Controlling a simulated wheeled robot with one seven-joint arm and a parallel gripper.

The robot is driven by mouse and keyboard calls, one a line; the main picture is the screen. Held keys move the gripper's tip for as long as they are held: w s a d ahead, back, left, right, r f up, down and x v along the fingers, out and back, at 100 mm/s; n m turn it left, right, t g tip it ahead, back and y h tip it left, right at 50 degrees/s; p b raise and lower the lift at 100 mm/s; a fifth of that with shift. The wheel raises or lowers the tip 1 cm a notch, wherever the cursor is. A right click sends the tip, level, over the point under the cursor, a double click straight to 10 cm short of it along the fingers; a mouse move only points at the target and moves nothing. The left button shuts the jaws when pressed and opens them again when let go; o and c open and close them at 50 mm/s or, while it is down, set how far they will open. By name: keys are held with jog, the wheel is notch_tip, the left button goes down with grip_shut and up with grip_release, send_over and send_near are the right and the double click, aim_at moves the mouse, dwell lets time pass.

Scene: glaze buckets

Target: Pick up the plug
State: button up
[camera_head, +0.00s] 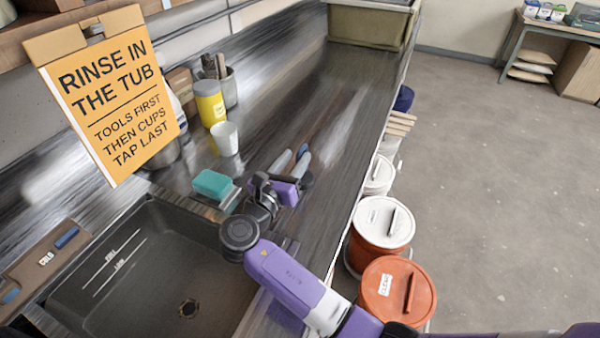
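I cannot make out the plug for certain. My gripper (292,158) is over the steel counter to the right of the sink, pointing away toward the back. Its two pale fingers look apart, so it appears open. A small blue thing (303,149) shows at the fingertips, too small to identify; I cannot tell whether it touches them. My wrist hides the counter beneath it.
A teal sponge (212,184) lies left of my gripper. A white cup (225,138), a yellow-labelled jar (210,104) and a tool pot stand behind it. An orange sign (108,92) hangs at left. Lidded buckets (384,222) stand below the counter's right edge.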

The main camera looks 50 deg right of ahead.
aim_at(304, 148)
jog(key=p+x, duration=0.1)
jog(key=x, duration=0.6)
jog(key=shift+d+p, duration=0.3)
jog(key=shift+d, duration=0.05)
grip_shut()
dwell(1.1)
